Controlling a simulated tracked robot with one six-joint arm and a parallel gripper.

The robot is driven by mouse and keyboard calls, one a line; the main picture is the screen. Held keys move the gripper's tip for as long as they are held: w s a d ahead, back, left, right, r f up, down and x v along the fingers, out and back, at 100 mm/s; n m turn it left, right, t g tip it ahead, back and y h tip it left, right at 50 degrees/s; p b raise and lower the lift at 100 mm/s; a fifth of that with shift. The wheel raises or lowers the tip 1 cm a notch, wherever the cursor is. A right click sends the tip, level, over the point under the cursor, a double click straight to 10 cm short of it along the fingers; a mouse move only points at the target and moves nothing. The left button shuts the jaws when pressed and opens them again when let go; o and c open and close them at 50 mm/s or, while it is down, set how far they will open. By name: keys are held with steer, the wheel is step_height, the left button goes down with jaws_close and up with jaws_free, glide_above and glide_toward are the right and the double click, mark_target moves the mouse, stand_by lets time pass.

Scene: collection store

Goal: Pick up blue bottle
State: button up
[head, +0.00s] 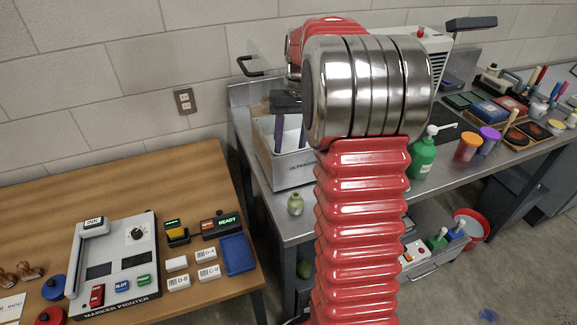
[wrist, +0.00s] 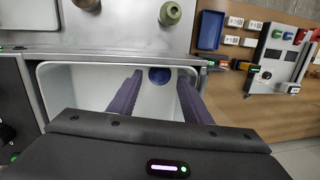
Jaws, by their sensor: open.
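The blue bottle (wrist: 159,76) shows in the wrist view as a dark blue round shape inside the white-lined tank, near its wall. I see only this part of it. The tank (head: 291,172), with lettering on its front, stands on the metal bench in the head view; its inside also shows in the wrist view (wrist: 80,88). My gripper (head: 290,148) has its two purple fingers pointing down into the tank. In the wrist view my gripper (wrist: 160,80) is open, with one finger either side of the bottle and nothing held. The bottle is hidden in the head view.
A small green vase (head: 295,204) stands on the bench in front of the tank. A green pump bottle (head: 423,158) and orange and purple cups stand to the right. A wooden table (head: 150,185) with a marker printer (head: 115,265) is at left.

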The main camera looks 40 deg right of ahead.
steer(key=shift+a+f, duration=0.1)
steer(key=shift+f, duration=0.25)
steer(key=shift+a+f, duration=0.2)
steer(key=shift+f, duration=2.4)
steer(key=c, duration=1)
steer(key=shift+c, duration=0.2)
steer(key=shift+r, duration=0.1)
